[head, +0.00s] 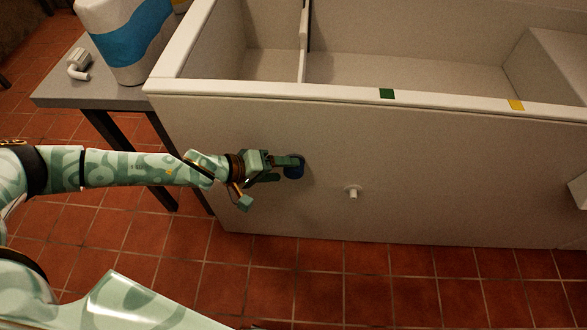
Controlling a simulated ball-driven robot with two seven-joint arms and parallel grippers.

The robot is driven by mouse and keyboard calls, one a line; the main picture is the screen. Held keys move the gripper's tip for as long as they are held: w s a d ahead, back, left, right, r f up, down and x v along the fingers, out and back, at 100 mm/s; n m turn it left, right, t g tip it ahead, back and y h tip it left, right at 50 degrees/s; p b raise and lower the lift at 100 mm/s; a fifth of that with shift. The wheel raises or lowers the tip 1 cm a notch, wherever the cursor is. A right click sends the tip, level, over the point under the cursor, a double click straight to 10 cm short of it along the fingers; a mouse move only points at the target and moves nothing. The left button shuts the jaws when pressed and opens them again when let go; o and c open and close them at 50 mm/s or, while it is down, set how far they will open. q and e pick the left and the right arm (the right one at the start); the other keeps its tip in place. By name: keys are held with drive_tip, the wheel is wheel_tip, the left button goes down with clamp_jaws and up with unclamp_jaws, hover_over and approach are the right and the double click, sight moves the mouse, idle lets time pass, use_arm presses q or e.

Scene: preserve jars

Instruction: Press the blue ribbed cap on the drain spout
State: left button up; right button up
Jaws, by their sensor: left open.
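A blue cap (294,171) sits against the front wall of the white basin (420,165), left of centre. My left gripper (281,167) is right at the cap, coming from its left. The gripper is open, and a green finger overlaps the cap's top left in the picture. I cannot tell whether it touches the cap. The cap's ribs are too small to make out, and any spout behind it is hidden. A bare white spout (353,191) sticks out of the same wall to the right of the cap. My right gripper is not in view.
A grey table (105,95) at the upper left holds a white container with a blue band (135,45) and a small white fitting (78,63). Red floor tiles in front are clear.

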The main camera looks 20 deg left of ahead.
sight(285, 170)
use_arm(q)
drive_tip(key=b+x, duration=0.1)
drive_tip(key=x, duration=0.2)
drive_tip(key=shift+f, duration=0.15)
drive_tip(key=shift+w+d+f, duration=0.1)
drive_tip(key=shift+w+d, duration=0.25)
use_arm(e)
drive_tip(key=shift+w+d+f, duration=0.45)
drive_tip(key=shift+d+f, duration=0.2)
